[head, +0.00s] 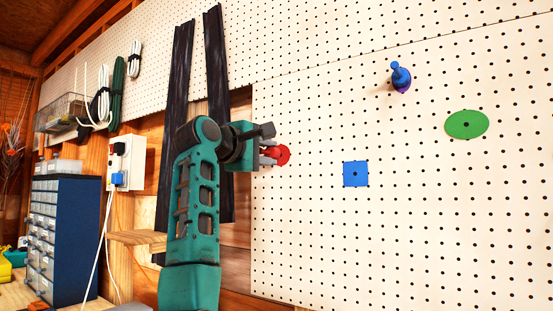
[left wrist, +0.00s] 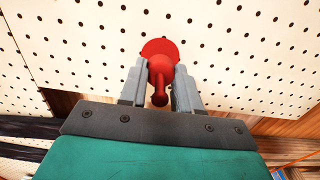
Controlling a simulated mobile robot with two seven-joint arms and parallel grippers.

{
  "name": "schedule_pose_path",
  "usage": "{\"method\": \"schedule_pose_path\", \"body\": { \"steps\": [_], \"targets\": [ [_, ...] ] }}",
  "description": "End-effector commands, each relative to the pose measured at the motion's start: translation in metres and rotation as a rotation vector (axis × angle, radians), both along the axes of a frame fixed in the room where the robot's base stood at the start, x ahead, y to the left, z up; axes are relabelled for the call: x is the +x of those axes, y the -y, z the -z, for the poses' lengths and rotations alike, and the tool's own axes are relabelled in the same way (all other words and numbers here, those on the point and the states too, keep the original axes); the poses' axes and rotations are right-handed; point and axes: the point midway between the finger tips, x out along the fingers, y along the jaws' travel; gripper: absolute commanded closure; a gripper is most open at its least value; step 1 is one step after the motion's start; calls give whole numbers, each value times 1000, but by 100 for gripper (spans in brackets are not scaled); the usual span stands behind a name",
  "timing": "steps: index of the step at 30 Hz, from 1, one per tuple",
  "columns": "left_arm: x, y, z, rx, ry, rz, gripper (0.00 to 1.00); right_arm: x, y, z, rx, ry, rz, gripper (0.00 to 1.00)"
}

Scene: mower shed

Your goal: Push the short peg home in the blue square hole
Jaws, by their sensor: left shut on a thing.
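A blue square (head: 355,174) with a dark hole at its middle lies flat on the white pegboard, and nothing stands in it. My left gripper (head: 268,158) is to the left of the square, close to the board. It is shut on a red peg (head: 277,154), which also shows between the fingers in the left wrist view (left wrist: 160,75). The peg's round knob points back toward the wrist, and its far end meets a red round patch at the board. How deep it sits there is hidden. A blue peg (head: 400,74) sticks out of a purple patch at upper right. My right gripper is out of view.
A green oval (head: 466,124) with a hole lies on the board at right. The board between the red peg and the blue square is clear. Dark upright rails (head: 181,80), a white socket box (head: 126,160) and a blue drawer cabinet (head: 75,230) are at left.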

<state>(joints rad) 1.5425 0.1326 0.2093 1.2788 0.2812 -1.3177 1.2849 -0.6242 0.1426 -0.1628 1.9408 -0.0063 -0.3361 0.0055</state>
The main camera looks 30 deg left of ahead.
Motion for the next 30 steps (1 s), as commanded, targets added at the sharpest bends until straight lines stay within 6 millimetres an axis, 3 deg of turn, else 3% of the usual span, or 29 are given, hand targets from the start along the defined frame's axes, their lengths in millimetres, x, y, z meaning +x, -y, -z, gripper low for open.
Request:
{"method": "schedule_pose_path", "body": {
  "steps": [30],
  "targets": [
    [-35,-5,0,0,1,-1,100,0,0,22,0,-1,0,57]
  ]
}}
